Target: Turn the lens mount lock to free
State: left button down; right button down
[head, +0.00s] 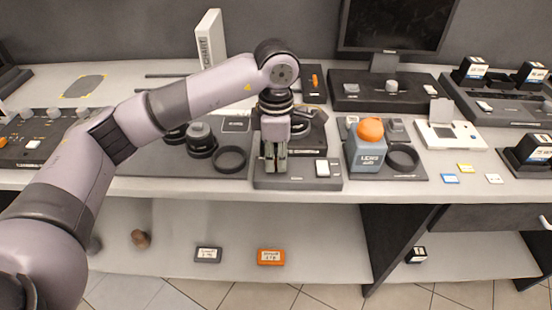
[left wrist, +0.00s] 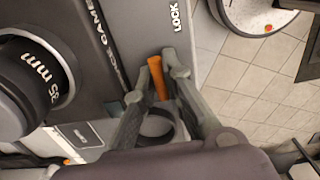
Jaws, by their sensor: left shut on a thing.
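The lens mount lock shows in the left wrist view as a short orange lever (left wrist: 157,80) on a dark grey base (left wrist: 140,30). The white word LOCK is printed on the base above the lever. My left gripper (left wrist: 153,78) has its two fingers on either side of the lever and is shut on it. The fingers hide any marking below the lever. In the head view my left gripper (head: 274,168) points down at the front of the dark base (head: 298,183), and the lever is hidden there. My right gripper is not in view.
A black lens marked 35 mm (left wrist: 35,85) stands close left of the gripper in the wrist view. In the head view, lenses (head: 201,142) and a black ring (head: 230,159) lie to the left. A blue-grey block with an orange dome (head: 370,130) stands to the right.

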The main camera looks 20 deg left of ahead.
aim_at(276, 159)
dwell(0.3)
pick_arm(q)
jog(key=c, duration=1.7)
grip_release()
jog(key=shift+r, duration=0.1)
notch_tip(276, 159, up, 12)
jog(key=shift+f, duration=0.1)
